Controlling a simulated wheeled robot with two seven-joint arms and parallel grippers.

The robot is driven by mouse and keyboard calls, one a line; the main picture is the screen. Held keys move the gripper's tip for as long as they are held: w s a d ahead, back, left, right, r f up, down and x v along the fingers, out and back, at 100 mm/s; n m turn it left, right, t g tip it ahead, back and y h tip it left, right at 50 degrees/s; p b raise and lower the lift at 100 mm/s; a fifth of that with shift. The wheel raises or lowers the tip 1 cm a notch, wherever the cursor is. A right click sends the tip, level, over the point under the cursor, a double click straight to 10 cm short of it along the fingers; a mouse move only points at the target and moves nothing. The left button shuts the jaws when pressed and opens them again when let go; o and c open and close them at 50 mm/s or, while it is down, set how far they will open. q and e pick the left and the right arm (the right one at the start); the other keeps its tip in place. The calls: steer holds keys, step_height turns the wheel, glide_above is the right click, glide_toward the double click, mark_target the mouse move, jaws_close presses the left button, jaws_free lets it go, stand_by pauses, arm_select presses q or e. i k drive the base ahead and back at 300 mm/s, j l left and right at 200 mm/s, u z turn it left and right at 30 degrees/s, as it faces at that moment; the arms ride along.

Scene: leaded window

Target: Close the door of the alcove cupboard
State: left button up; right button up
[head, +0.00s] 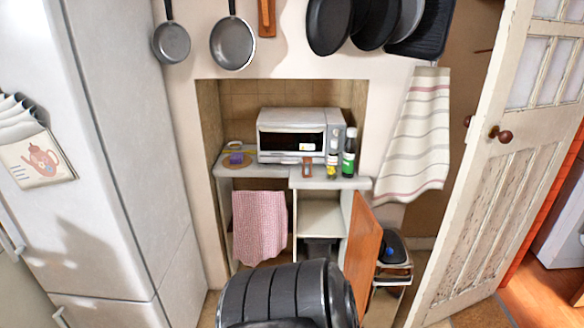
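The alcove cupboard (321,217) stands under the counter in the middle of the head view. Its brown wooden door (361,254) is swung wide open toward me, at the right side of the opening. The inside shows a pale shelf and a dark thing (318,247) below it. The lower part of the cupboard and the door's lower left edge are hidden behind a dark ribbed shape at the bottom of the view. Neither of my grippers is in view.
A bin-like stand (392,262) with a black top is close to the right of the cupboard door. A pink cloth (260,227) hangs left of the cupboard. A toaster oven (300,134) and bottles (348,154) stand on the counter. A white panelled door (490,190) stands at right.

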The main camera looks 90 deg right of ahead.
mark_target(365, 236)
steer(key=z, duration=3.05)
